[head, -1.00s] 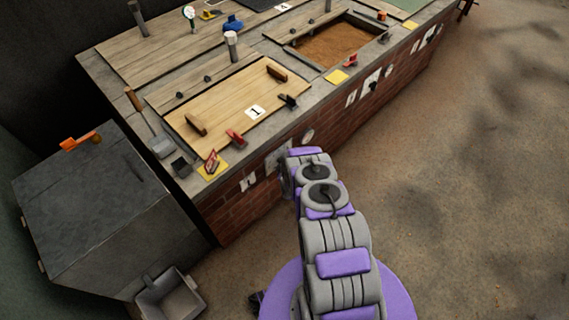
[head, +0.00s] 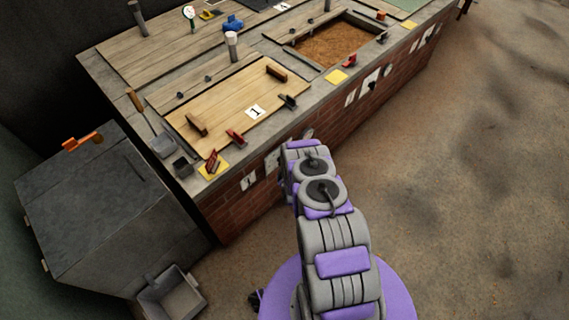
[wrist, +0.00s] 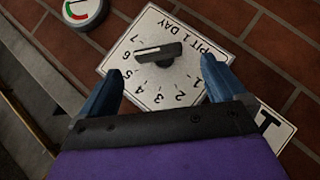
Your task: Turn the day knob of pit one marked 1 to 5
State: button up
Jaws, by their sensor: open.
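The pit one day dial is a white plate (wrist: 186,33) lettered "PIT 1 DAY", with numbers 1 to 7 around a dark bar knob (wrist: 160,53). The plate looks tilted in the wrist view. A white line on the knob points left, near 6 and 7. My gripper (wrist: 162,68) is open, its blue fingers on either side of the lower plate, the knob beyond and between them. I cannot tell whether they touch anything. In the head view the pit one board (head: 236,103) marked 1 lies above, and my arm hides the gripper and most of the dial.
A round gauge (wrist: 84,12) is at upper left in the wrist view, and a white sign (wrist: 270,127) at lower right, both near the brick wall (wrist: 285,45). In the head view, a grey cabinet (head: 95,210) stands left and open floor (head: 470,190) lies right.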

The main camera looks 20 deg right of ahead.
jog(key=p+v, duration=0.3)
jog(key=v, duration=0.9)
jog(key=shift+c, duration=0.2)
